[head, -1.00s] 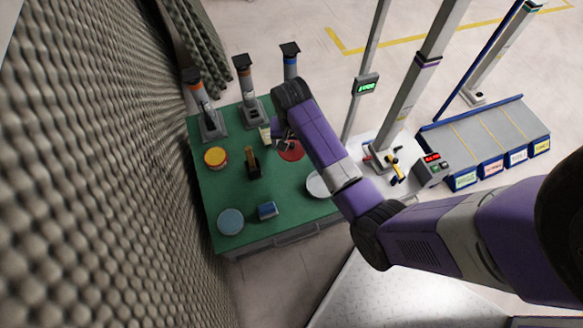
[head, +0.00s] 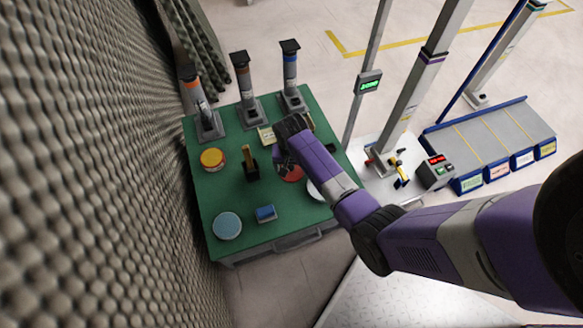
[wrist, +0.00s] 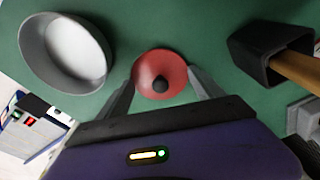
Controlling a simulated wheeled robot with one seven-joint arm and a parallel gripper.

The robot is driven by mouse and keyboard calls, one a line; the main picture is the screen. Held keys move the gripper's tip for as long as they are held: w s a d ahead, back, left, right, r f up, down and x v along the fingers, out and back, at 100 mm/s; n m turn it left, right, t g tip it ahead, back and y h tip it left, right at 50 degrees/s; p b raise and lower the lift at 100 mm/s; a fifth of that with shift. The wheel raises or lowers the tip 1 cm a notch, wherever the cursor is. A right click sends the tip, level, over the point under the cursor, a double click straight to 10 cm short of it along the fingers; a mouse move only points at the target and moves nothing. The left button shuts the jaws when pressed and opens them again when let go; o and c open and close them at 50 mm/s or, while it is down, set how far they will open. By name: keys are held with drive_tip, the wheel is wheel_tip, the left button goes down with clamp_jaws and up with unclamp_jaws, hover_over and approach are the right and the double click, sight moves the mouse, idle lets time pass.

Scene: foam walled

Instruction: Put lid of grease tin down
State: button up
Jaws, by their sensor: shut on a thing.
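The round red lid (wrist: 152,65) with a black knob (wrist: 161,86) sits between the fingers of my gripper (wrist: 163,78) in the wrist view. The fingers are shut on it at opposite edges. In the head view the lid (head: 292,174) shows partly beside my gripper (head: 281,160), over the green table (head: 290,212). I cannot tell whether the lid touches the table. A round, pale, open tin (wrist: 32,40) stands to the left in the wrist view. It is partly hidden by my arm in the head view (head: 314,190).
A black holder with a wooden handle (head: 250,168) stands left of the lid. A yellow-topped tin (head: 212,158), a pale-blue-topped tin (head: 227,225) and a small blue box (head: 266,213) are farther out. Several posts line the back edge.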

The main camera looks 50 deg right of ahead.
drive_tip(key=o, duration=1.3)
